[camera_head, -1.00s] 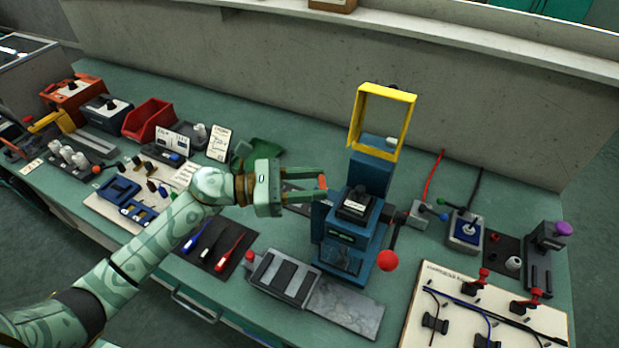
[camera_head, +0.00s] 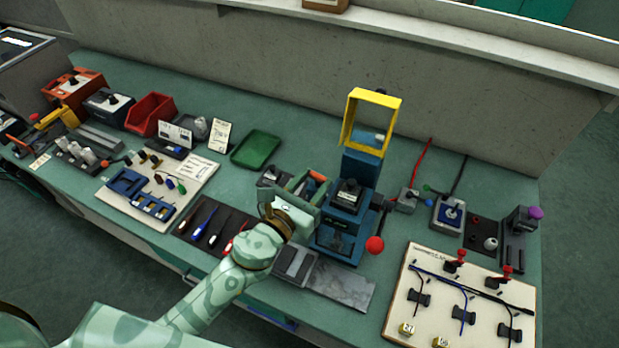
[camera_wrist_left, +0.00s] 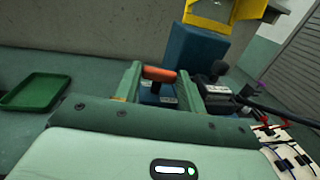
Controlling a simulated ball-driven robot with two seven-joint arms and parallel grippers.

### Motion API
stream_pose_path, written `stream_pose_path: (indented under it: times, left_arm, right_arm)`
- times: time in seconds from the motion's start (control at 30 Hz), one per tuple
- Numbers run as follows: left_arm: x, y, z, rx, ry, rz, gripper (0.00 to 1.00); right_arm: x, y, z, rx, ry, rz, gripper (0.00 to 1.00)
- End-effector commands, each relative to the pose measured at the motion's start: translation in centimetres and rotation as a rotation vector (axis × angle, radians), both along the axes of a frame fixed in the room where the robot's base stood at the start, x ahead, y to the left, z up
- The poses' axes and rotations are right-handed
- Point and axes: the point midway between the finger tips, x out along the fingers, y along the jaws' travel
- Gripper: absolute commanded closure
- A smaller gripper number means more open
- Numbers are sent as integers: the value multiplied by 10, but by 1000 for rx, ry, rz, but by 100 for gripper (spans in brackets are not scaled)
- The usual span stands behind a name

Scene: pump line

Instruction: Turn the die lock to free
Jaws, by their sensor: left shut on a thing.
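The blue press (camera_head: 342,243) stands at the middle of the bench, with a small black block on it. The die lock's orange handle (camera_head: 317,176) is at its left side. In the left wrist view the orange handle (camera_wrist_left: 159,73) lies crosswise between the two green fingers. My left gripper (camera_head: 308,186) is shut on this handle; it also shows in the left wrist view (camera_wrist_left: 160,82). The gripper hides the lock's lower part in the head view. My right gripper is not in view.
The press's yellow guard frame (camera_head: 371,122) is raised above it. A red-knobbed lever (camera_head: 375,245) sticks out at its right. A green tray (camera_head: 256,149) lies to the left, and a cable board (camera_head: 462,295) lies at the front right.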

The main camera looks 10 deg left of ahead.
Motion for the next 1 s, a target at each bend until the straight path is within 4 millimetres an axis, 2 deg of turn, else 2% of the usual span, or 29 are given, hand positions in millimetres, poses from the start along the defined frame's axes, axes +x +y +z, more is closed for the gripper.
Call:
stream_pose_path:
  times: [0.3,0.87,0.9,0.97,1.0]
  left_arm:
    - [0,-3,0,-1,0,136,83]
    - [0,-3,0,0,-2,168,83]
    - [0,-3,1,0,-2,168,57]
    - [0,-3,1,0,-2,168,41]
    - [0,-4,0,0,-2,167,38]
  right_arm:
    - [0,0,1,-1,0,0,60]
    - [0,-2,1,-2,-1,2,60]
    - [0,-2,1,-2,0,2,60]
    - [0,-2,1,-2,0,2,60]
    - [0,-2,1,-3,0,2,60]
